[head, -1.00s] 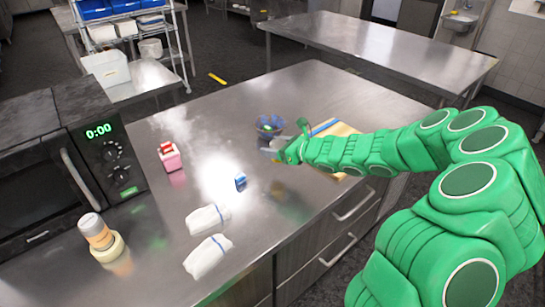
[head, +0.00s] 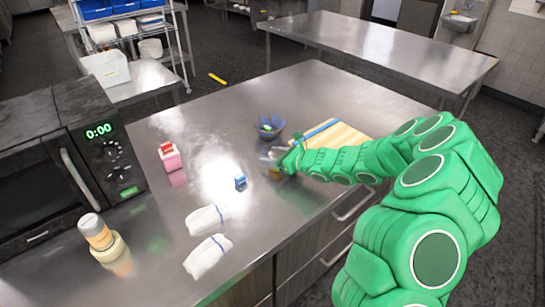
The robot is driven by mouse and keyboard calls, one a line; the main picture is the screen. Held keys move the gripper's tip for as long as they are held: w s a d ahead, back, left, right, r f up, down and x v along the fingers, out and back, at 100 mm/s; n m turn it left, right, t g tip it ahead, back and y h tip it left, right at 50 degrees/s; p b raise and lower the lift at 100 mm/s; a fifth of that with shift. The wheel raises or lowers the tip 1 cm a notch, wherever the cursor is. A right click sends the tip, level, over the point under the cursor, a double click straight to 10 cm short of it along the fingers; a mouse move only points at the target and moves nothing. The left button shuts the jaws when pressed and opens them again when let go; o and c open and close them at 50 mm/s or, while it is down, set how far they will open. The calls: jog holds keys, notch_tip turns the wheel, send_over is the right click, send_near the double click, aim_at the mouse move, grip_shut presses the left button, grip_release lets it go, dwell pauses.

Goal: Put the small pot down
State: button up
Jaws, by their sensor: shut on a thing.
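My gripper (head: 280,160) is over the steel counter, in front of the blue bowl and left of the cutting board. It is shut on a small, shiny grey thing, the small pot (head: 270,156), which is partly hidden by the gripper. The pot is low over the counter or touching it; I cannot tell which. A brownish patch shows just under the gripper.
A blue bowl (head: 268,131) with something green inside stands just behind my gripper. A cutting board (head: 342,136) lies to the right. A small blue item (head: 240,183), two white cloth-like bundles (head: 207,219) and a pink-and-red container (head: 170,156) stand left. A microwave (head: 40,165) is at far left.

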jog(key=shift+f, duration=0.1)
jog(key=o, duration=1.1)
jog(key=shift+o, duration=0.2)
jog(key=shift+s+d+r, duration=0.15)
jog(key=shift+d+r, duration=0.1)
jog(key=shift+d, duration=0.15)
jog(key=shift+v, duration=5.55)
jog(key=shift+s+a, duration=0.1)
jog(key=shift+s, duration=0.05)
